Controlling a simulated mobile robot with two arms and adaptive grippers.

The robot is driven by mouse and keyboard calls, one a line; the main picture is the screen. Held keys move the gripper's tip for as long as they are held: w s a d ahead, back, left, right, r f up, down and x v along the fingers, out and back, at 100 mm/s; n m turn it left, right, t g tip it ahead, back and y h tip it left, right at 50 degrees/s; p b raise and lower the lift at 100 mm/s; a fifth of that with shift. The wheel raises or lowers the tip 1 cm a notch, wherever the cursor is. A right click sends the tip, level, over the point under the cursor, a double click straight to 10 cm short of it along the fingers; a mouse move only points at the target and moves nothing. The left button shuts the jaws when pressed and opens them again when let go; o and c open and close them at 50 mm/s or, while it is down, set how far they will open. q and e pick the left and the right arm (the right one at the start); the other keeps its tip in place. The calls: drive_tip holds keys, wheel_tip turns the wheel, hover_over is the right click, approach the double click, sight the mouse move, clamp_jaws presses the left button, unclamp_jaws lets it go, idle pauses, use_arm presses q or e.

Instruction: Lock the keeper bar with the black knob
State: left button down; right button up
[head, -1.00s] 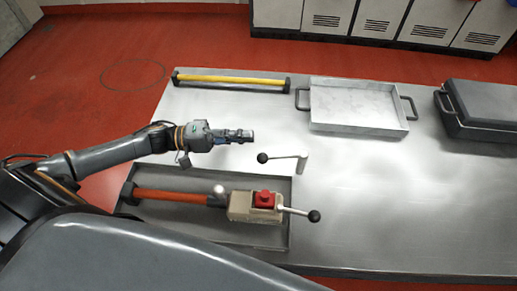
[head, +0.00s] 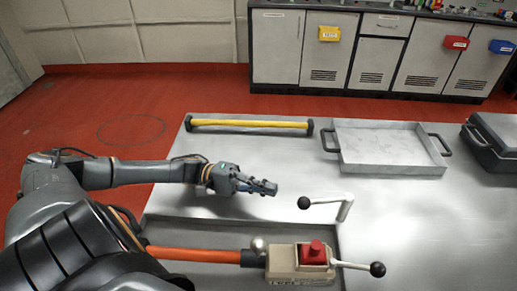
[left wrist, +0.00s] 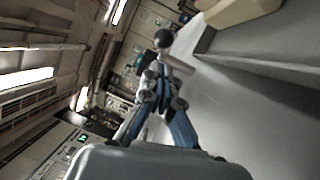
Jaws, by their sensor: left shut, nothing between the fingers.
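A white bent bar with a black knob (head: 304,202) stands on the table, its knob end pointing left. The beige box (head: 297,262) has a red button block (head: 314,253) on top. A second white lever with a black knob (head: 377,269) sticks out from the box's right side. My left gripper (head: 274,187) is shut and empty, a little left of the bent bar's knob and apart from it in the head view. In the left wrist view, a black knob (left wrist: 163,38) shows just beyond the shut fingertips (left wrist: 159,72). My right gripper is not in view.
An orange bar (head: 195,254) runs left from the box, in a shallow grey tray (head: 170,229). A yellow bar (head: 250,123), an open metal tray (head: 390,172) and a dark case (head: 490,145) stand farther back. The table right of the bent bar is clear.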

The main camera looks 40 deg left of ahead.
use_arm(q)
drive_tip(key=x, duration=0.4)
drive_tip(key=shift+d, duration=0.1)
drive_tip(key=shift+w+d+r, duration=0.1)
drive_tip(key=shift+w+d, duration=0.15)
drive_tip(key=shift+d, duration=0.3)
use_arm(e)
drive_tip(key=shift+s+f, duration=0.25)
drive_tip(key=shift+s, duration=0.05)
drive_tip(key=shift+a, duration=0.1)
